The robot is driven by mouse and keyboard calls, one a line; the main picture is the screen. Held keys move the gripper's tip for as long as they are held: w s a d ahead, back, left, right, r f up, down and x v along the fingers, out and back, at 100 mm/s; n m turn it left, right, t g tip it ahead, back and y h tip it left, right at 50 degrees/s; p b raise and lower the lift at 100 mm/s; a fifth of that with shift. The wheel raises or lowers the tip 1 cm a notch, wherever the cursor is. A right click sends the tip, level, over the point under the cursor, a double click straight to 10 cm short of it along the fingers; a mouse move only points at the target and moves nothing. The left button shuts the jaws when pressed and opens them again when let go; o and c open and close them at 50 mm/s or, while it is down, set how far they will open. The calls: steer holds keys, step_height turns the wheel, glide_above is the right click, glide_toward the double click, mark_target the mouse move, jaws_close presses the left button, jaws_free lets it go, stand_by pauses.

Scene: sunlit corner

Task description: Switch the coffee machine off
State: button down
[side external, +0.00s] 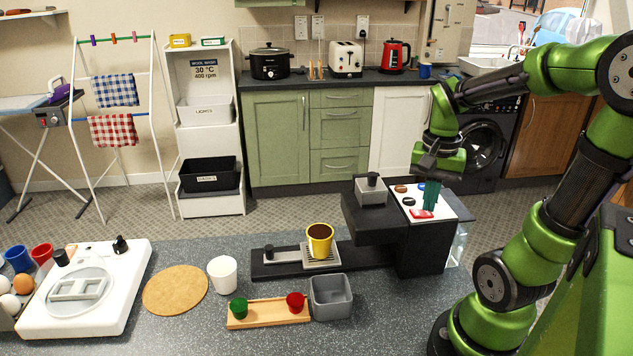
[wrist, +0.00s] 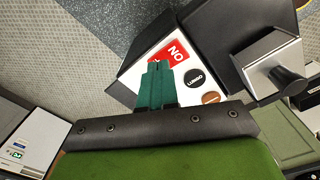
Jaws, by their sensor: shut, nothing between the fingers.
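The coffee machine (side external: 418,250) is black and stands on the counter's right part. Its white top panel (side external: 446,206) carries a red switch (side external: 421,214) and round buttons. In the wrist view the red switch (wrist: 176,52) bears white lettering, partly covered by my fingers. A black round button (wrist: 193,78) and a brown one (wrist: 210,97) lie beside it. My gripper (side external: 430,208) is shut and empty, pointing down over the panel. Its green fingertips (wrist: 158,64) are right by the red switch; I cannot tell if they touch it.
A yellow cup (side external: 320,233) of dark liquid stands on the machine's drip tray (side external: 322,262). A grey container (side external: 370,196) with a black knob rises left of the panel. A grey bin (side external: 331,309), white cup (side external: 222,274) and wooden tray (side external: 268,316) stand in front.

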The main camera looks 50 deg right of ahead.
mark_target(412, 210)
step_height(412, 210, up, 6)
steer(key=shift+r, duration=0.2)
stand_by(0.4)
steer(key=shift+w+d+f, duration=0.1)
steer(key=shift+w+d, duration=0.05)
steer(key=shift+w, duration=0.05)
steer(key=w+a+n+t, duration=0.2)
steer(key=shift+w+f+n+h, duration=0.15)
steer(key=shift+f+n+h, duration=0.15)
steer(key=shift+f, duration=0.1)
steer(key=w+a+n+t+y, duration=0.1)
steer(key=a+n, duration=0.3)
steer(key=a, duration=0.4)
steer(key=w+a+r+n+t+y, duration=0.1)
steer(key=a+n+t, duration=0.3)
steer(key=a, duration=0.3)
steer(key=shift+w+a+r+y, duration=0.3)
steer(key=shift+w+a, duration=0.1)
